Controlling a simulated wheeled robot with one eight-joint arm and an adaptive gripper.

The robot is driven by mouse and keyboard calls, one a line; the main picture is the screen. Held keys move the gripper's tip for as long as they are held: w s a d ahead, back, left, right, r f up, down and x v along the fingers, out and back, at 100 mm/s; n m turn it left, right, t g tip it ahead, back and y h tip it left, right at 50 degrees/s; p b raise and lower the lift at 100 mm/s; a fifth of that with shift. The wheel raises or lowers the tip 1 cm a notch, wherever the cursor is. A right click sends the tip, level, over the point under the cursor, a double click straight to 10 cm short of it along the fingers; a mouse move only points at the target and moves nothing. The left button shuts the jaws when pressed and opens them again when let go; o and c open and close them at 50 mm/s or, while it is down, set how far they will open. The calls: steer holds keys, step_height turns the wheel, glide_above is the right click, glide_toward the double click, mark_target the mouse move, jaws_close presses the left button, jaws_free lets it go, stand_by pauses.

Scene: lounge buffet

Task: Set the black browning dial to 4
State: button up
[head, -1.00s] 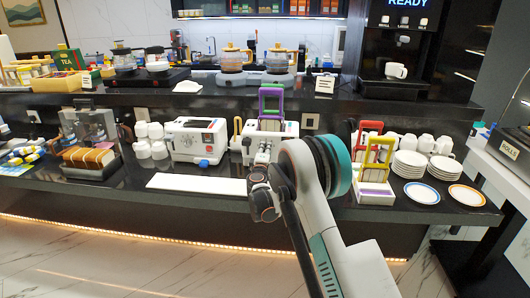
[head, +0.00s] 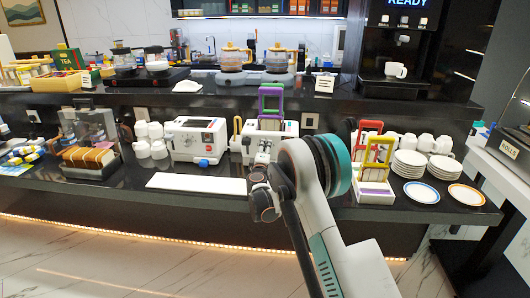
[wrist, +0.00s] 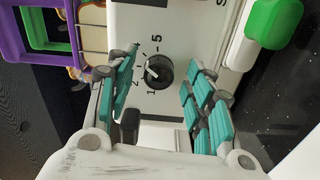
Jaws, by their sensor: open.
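The black browning dial (wrist: 159,72) is on the white face of a toaster (wrist: 183,35) in the wrist view. Its white pointer mark points to the left side of the scale; I cannot tell exactly which number it meets. The digits 1, 2 and 5 are legible around it. My gripper (wrist: 160,98) is open, with teal-padded fingers on both sides of the dial and a visible gap to each. In the head view, my gripper (head: 262,158) is at the front of the toaster (head: 290,130), hiding the dial.
Purple and green racks (wrist: 38,30) rise on the toaster's left in the wrist view, with a green-topped part (wrist: 274,22) at right. A white board (head: 195,184) lies in front. Plates (head: 409,163) and a yellow rack (head: 378,155) stand right.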

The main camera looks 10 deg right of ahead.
steer(key=v, duration=1.2)
steer(key=s+d+r+m+g+h, duration=0.1)
steer(key=s+d+r+m+g, duration=0.2)
steer(key=s+d+r+m, duration=0.45)
steer(key=s+d+r+g, duration=0.25)
steer(key=s+r, duration=0.55)
steer(key=s, duration=0.4)
steer(key=s+a+f+m+g+y, duration=0.1)
steer(key=s+a+m+y, duration=0.1)
steer(key=s, duration=0.8)
steer(key=s+a+f+m+g+y, duration=0.1)
steer(key=s+a+f+g+y, duration=0.1)
steer(key=s, duration=0.8)
steer(key=s+a+f+m+g+y, duration=0.1)
steer(key=s+a+f+m+y, duration=0.1)
steer(key=s, duration=0.8)
steer(key=shift+a+m+g+y, duration=0.25)
steer(key=shift+m+g+y, duration=0.05)
steer(key=shift+m+g, duration=0.05)
